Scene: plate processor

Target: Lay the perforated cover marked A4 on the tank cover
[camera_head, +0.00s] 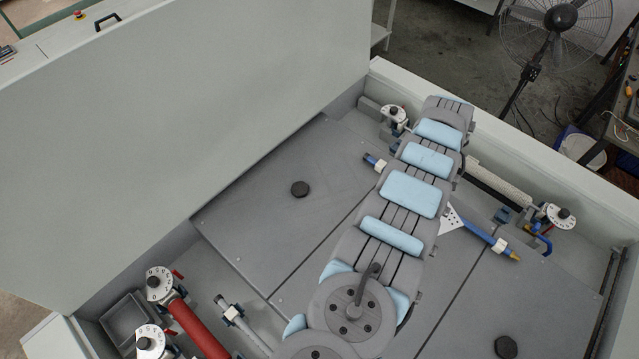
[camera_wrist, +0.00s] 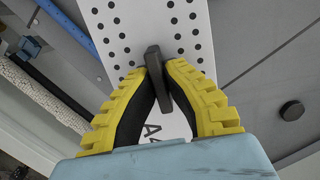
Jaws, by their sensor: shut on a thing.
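The perforated cover (camera_wrist: 137,22) is a white plate with rows of dark holes and a partly hidden "A4" mark. My gripper (camera_wrist: 158,72) has yellow-backed black fingers shut on its dark upright handle (camera_wrist: 153,54). In the head view only a small white corner of the cover (camera_head: 452,221) shows beside my arm, which hides the rest and the gripper. The grey tank cover (camera_head: 270,225) is made of flat panels with black knobs; it also shows in the wrist view (camera_wrist: 255,75). The perforated cover is over this area; I cannot tell whether it touches the panels.
A blue pipe (camera_head: 480,236) with a brass end lies right of my arm. A white roller (camera_head: 497,184) and dial valves (camera_head: 561,216) line the right side. A red pipe (camera_head: 197,328) is at lower left. Black knobs (camera_head: 300,189) (camera_head: 506,347) stand up from the panels. A tall raised lid (camera_head: 190,120) stands at left.

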